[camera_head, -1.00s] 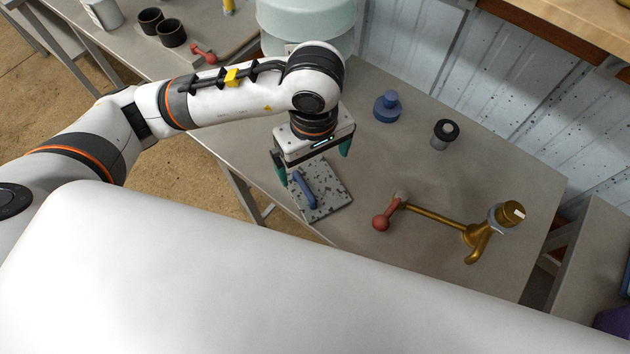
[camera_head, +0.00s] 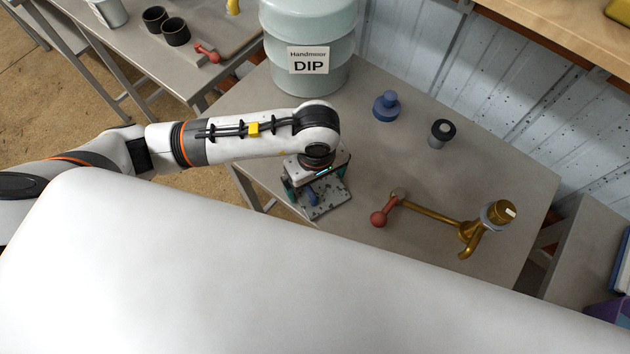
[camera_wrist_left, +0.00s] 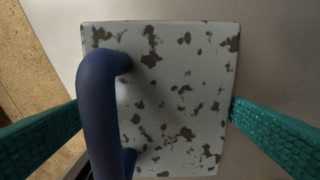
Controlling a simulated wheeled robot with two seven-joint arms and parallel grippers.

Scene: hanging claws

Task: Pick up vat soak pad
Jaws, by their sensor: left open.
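The vat soak pad (camera_head: 330,201) is a flat, speckled grey slab with a blue arched handle (camera_wrist_left: 98,115). It lies on the grey table near its front left edge. In the left wrist view the pad (camera_wrist_left: 180,90) fills the middle, with the handle left of centre. My left gripper (camera_head: 314,190) is right above the pad, pointing down. Its green fingers are open, one on each side of the handle, with nothing held between them; the handle is nearer the left finger. Contact with the pad cannot be told. My right gripper is not in view.
A brass fitting (camera_head: 440,216) with a red ball-ended lever (camera_head: 379,217) lies right of the pad. A blue knobbed piece (camera_head: 386,106) and a dark cylinder (camera_head: 442,132) stand farther back. A large pale vat (camera_head: 309,45) labelled DIP stands at the back left.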

